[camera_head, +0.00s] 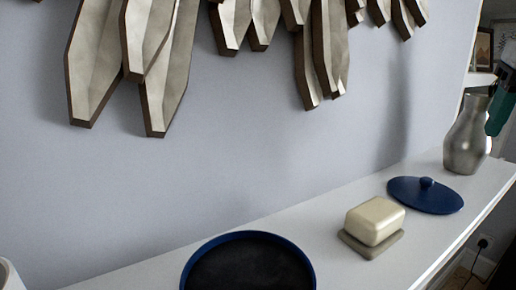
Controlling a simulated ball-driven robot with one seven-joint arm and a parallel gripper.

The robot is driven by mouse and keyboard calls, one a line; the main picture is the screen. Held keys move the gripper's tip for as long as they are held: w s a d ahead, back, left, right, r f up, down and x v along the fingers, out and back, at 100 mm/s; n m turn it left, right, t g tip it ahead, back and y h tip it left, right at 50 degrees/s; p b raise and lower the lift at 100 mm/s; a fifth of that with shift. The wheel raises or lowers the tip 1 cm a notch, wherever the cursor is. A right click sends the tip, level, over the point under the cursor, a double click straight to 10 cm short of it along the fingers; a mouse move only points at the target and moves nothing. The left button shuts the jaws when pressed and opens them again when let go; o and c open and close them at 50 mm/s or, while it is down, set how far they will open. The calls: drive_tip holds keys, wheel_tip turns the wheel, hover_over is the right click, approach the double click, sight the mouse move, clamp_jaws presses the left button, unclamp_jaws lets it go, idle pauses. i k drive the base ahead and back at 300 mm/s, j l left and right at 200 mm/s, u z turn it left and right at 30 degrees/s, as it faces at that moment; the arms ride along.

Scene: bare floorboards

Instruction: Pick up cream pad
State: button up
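A cream block (375,220) with rounded edges, which looks like the cream pad, sits on a flat grey-beige base (357,246) on the white shelf. It lies right of centre in the head view, and nothing grips it. My gripper (500,113) seems to be the dark and teal part at the right edge, above and to the right of the block and well apart from it. Only part of it shows, so I cannot tell whether it is open or shut.
A dark blue round pan or tray (309,262) lies in front on the white shelf (335,212). A blue lid with a knob (425,195) lies behind the block. A silver vase (466,140) stands at the far right. Wooden wall decor (170,75) hangs above.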

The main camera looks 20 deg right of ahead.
sight(373, 226)
drive_tip(key=k+l, duration=0.2)
drive_tip(key=l, duration=0.2)
drive_tip(key=k+l, duration=0.2)
drive_tip(key=l, duration=0.2)
drive_tip(key=k+l, duration=0.2)
drive_tip(key=l, duration=0.2)
drive_tip(key=k+l, duration=0.2)
drive_tip(key=l, duration=0.2)
drive_tip(key=k+l, duration=0.2)
drive_tip(key=l, duration=0.25)
